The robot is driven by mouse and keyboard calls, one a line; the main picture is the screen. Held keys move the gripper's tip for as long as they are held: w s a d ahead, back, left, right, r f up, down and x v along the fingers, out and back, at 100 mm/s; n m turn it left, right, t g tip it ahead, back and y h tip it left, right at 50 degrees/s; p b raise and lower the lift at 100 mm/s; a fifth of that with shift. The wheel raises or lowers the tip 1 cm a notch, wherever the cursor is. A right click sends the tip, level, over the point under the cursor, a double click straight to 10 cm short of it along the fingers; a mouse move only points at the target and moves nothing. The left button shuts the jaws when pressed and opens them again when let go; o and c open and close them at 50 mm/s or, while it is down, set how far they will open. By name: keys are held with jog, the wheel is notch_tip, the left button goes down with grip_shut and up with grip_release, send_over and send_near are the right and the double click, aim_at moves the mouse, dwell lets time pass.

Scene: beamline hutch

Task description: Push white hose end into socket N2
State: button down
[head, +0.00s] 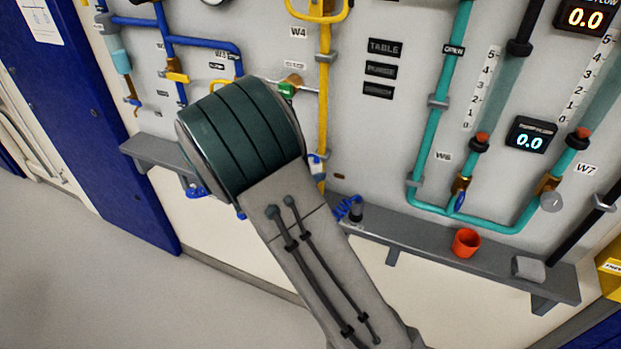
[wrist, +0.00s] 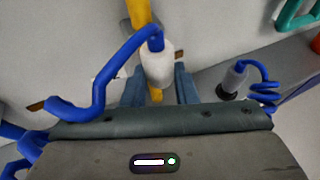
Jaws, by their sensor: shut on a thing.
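The white hose end (wrist: 157,66) is in the wrist view, between the two blue fingers of my gripper (wrist: 157,88). My gripper is shut on it. A blue hose (wrist: 100,85) runs from its far end and bends down to the left. In the head view my own arm covers most of the gripper; only a small white and blue bit (head: 316,165) shows past the arm's right side, probably the hose end. I cannot make out a socket marked N2 in either view; it may be hidden behind my arm.
A panel of blue, yellow and green pipes (head: 428,130) fills the wall. A grey shelf (head: 425,232) below it bears a red cup (head: 466,243) and a grey block (head: 528,268). Another hose end with a coiled blue hose (wrist: 262,88) stands right of my gripper. Floor at left is clear.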

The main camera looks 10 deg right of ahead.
jog(key=shift+s+a+f+b, duration=0.1)
jog(key=shift+s+f+b, duration=0.05)
jog(key=shift+f+b, duration=3)
jog(key=shift+a+f, duration=0.1)
jog(key=shift+f, duration=1)
jog(key=c, duration=1.1)
grip_release()
jog(key=shift+o, duration=0.2)
jog(key=shift+s, duration=0.1)
